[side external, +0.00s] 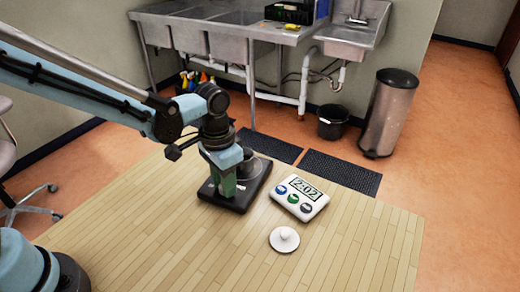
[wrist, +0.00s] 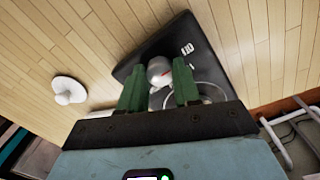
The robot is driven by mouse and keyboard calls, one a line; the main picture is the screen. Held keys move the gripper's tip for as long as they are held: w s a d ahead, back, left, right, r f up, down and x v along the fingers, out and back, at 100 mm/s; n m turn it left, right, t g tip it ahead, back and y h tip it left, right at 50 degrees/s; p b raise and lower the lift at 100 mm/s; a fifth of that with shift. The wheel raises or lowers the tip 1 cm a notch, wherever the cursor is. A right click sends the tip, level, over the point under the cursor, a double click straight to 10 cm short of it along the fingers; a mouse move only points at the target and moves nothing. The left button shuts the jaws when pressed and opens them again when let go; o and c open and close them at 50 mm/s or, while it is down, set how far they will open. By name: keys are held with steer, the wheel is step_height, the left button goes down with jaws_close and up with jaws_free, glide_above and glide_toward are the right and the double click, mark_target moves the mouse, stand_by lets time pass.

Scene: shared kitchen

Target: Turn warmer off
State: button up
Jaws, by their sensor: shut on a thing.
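The warmer is a flat black unit (side external: 240,203) on the wooden table, with a round plate on top. It also shows in the wrist view (wrist: 205,55), with small white markings. Its silver knob (wrist: 158,66) has a red mark and sits between the green fingers of my gripper (wrist: 160,76). My gripper (side external: 228,188) points down over the near left part of the warmer and is shut on the knob. In the side view the knob is hidden by the fingers.
A white timer (side external: 300,197) reading 2:02 lies right of the warmer. A white round object with a raised middle (side external: 284,239) lies in front of it. The front and right of the table (side external: 370,240) are clear. Sinks stand behind.

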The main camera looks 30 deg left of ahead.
stand_by(0.4)
steer(key=o, duration=1.1)
steer(key=shift+c, duration=0.2)
step_height(320, 180, up, 12)
steer(key=shift+a, duration=0.2)
steer(key=s+a+f+n+t, duration=0.1)
steer(key=s+a+n+t, duration=0.3)
steer(key=s+a+t, duration=0.3)
steer(key=s+a, duration=0.1)
steer(key=a, duration=0.4)
